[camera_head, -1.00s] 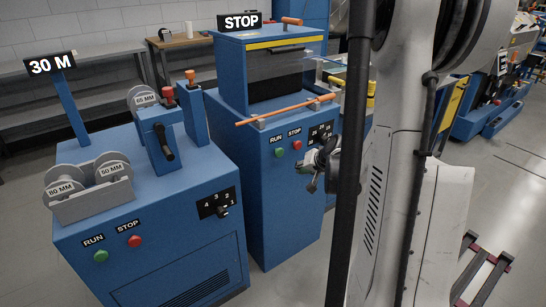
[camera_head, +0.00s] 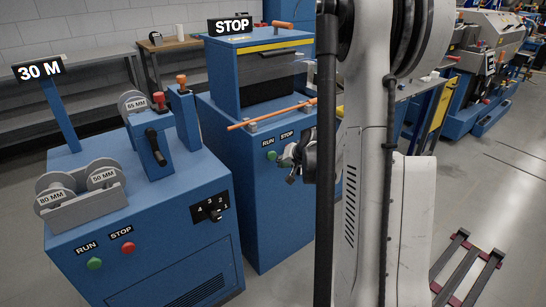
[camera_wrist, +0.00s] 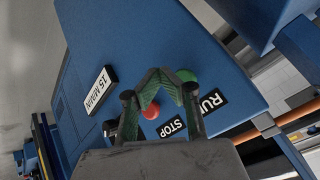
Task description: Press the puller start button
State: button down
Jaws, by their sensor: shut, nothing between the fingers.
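My gripper (camera_head: 296,160) is shut and empty, at the front face of the middle blue machine (camera_head: 262,215). It is just right of that machine's green RUN button (camera_head: 270,155). The red STOP button there is hidden in the head view. In the wrist view, my closed fingertips (camera_wrist: 156,74) lie between the green button (camera_wrist: 186,75) and the red button (camera_wrist: 151,111). RUN (camera_wrist: 213,101) and STOP (camera_wrist: 172,127) labels are beside them. Contact with a button cannot be told. No label reads puller.
The left blue machine (camera_head: 150,265) has its own green RUN (camera_head: 94,263) and red STOP button (camera_head: 128,248), and a 30 M sign (camera_head: 38,69). An orange rod (camera_head: 270,114) crosses the middle machine. Open floor lies at right.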

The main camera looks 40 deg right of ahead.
aim_at(273, 159)
jog(key=shift+w, duration=1.2)
jog(key=shift+w, duration=0.2)
dwell(0.5)
jog(key=shift+w+b, duration=0.25)
jog(key=shift+b, duration=0.05)
jog(key=shift+w+d, duration=0.1)
jog(key=shift+w, duration=0.6)
dwell(1.0)
dwell(0.4)
jog(key=shift+s+b, duration=0.3)
jog(key=shift+s, duration=0.85)
jog(key=shift+s, duration=0.15)
jog(key=s, duration=0.4)
jog(key=shift+s+a+b, duration=0.2)
jog(key=shift+s+b, duration=0.1)
jog(key=shift+s, duration=0.05)
